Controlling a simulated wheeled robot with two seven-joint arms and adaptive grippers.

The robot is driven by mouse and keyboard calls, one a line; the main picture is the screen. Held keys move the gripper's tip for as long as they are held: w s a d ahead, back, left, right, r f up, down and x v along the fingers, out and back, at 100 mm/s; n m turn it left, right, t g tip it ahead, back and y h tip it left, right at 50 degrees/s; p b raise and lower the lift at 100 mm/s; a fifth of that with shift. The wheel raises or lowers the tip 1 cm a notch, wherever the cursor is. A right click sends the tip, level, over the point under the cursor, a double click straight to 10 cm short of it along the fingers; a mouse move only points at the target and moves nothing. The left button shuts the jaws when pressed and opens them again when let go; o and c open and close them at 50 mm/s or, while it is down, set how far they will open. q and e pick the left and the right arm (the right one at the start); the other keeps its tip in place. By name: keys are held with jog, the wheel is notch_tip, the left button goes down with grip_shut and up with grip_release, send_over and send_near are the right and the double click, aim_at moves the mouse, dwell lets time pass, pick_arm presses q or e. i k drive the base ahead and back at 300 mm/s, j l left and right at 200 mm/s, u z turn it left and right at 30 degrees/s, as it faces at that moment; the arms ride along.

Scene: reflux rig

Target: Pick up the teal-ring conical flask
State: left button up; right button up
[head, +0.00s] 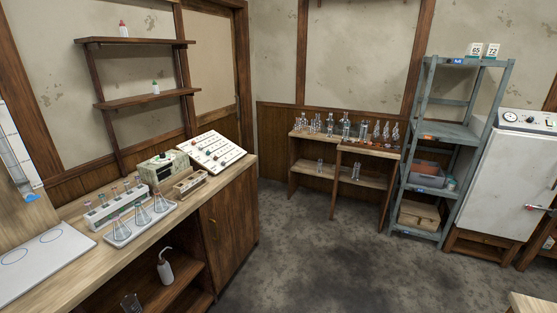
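Three clear conical flasks stand upright in a white tray (118,245) on the wooden bench at left: a front one (121,231), a middle one (142,217) and a rear one (160,204). Their neck rings are too small for me to tell which is teal. Neither of my grippers is in the head view, and nothing shows touching the flasks.
Behind the tray are a white rack (99,218) with several small items, a greenish box device (163,169) and a sloped white panel (212,152). A white mat (45,262) lies nearer. Glassware fills a back table (364,150). The grey floor (310,245) is clear.

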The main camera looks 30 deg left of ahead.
aim_at(142, 218)
jog(key=i+z, duration=0.25)
jog(key=i, duration=0.35)
jog(key=i+j+z, duration=0.2)
jog(key=i, duration=0.4)
jog(key=l+u, duration=0.1)
jog(key=u, duration=4)
